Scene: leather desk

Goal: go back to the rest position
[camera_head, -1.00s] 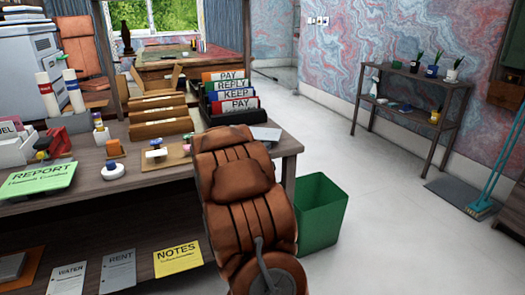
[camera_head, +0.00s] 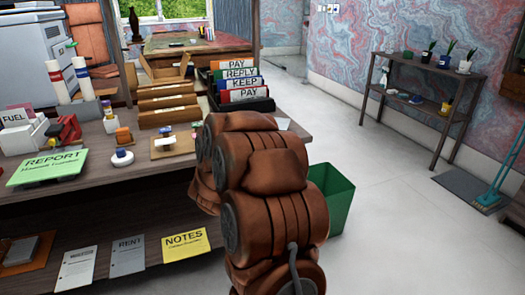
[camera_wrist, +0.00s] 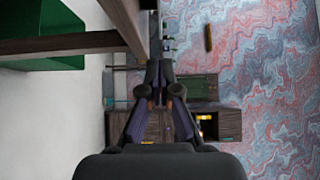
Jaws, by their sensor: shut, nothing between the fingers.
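My gripper (camera_wrist: 160,95) shows in the wrist view with its dark fingers close together, shut and empty. It points out past the desk's edge toward the patterned wall and the furniture along it. In the head view my brown, padded arm is folded in front of the desk (camera_head: 130,175), and it hides my gripper. The arm also covers the desk's right front corner area and part of the green bin (camera_head: 335,200).
The desk holds a green REPORT card (camera_head: 48,168), stamps, wooden trays (camera_head: 165,103) and a black file rack (camera_head: 245,106). Paper notes lie on the lower shelf. A plant shelf (camera_head: 425,85) stands at the right wall. The floor between (camera_head: 400,220) is clear.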

